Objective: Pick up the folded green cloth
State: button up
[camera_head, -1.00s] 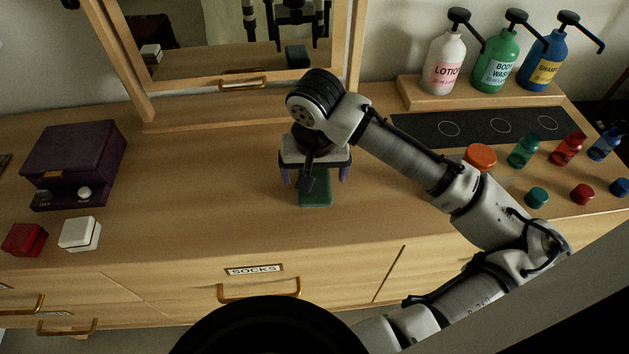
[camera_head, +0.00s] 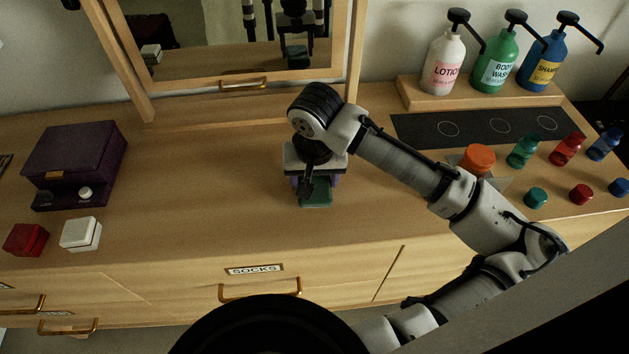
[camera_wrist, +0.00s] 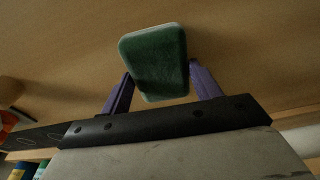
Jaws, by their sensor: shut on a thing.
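The folded green cloth (camera_head: 316,197) is a small dark green block on the wooden dresser top, near the front middle. It also shows in the wrist view (camera_wrist: 155,62), between the two purple fingers. My gripper (camera_head: 317,188) points down over the cloth, and its fingers (camera_wrist: 158,80) are shut on the cloth's two sides. In the head view my wrist hides the cloth's back part. I cannot tell whether the cloth is clear of the wood.
A purple box (camera_head: 75,165), a red box (camera_head: 26,240) and a white box (camera_head: 81,234) stand at the left. A mirror (camera_head: 235,40) is behind. Pump bottles (camera_head: 495,60) and small bottles (camera_head: 567,149) are at the right. The wood left of my gripper is clear.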

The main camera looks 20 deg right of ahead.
aim_at(315, 182)
notch_tip(315, 182, up, 20)
jog(key=b, duration=0.1)
dwell(0.4)
